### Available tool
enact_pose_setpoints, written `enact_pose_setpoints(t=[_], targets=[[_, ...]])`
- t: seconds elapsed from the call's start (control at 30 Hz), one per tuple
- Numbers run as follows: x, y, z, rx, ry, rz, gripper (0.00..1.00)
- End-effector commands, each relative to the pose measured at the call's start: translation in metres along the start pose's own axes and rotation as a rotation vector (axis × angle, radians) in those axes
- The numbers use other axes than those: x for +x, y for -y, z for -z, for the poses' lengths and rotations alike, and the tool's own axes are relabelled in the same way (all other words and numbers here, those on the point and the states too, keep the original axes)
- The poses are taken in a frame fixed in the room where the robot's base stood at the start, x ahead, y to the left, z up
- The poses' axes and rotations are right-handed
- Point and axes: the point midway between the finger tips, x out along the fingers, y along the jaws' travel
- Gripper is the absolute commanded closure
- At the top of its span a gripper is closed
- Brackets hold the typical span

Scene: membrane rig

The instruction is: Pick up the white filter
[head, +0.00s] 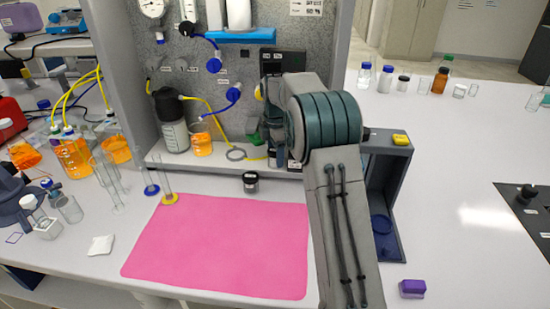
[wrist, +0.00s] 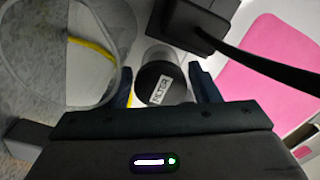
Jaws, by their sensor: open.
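No item is clearly marked as the white filter. A small flat white piece (head: 100,245) lies on the bench left of the pink mat. Two white cylinders stand on the blue shelf, one of them the white cylinder (head: 238,14). A pale ring (head: 236,154) lies on the rig's floor. My gripper (wrist: 166,86) is open. In the wrist view, a jar's black labelled lid (wrist: 161,84) shows between its fingertips; its lettering is hard to read, and contact cannot be told. In the head view, my arm hides most of the gripper.
The pink mat (head: 225,245) lies in front of the rig and also shows in the wrist view (wrist: 270,75). A small dark-lidded jar (head: 250,182) stands behind it. Glass cylinders and orange beakers (head: 74,155) crowd the left.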

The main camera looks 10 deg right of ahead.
Motion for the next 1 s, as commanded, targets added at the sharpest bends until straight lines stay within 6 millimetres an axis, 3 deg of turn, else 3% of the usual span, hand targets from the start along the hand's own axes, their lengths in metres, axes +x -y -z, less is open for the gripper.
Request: enact_pose_setpoints(t=[0.2, 0.33, 0.77, 1.0], targets=[[0.001, 0.000, 0.000, 0.000, 0.000, 0.000, 0.44], [0.000, 0.000, 0.000, 0.000, 0.000, 0.000, 0.79], [-0.004, 0.002, 0.001, 0.000, 0.000, -0.002, 0.79], [-0.033, 0.003, 0.001, 0.002, 0.001, -0.004, 0.79]])
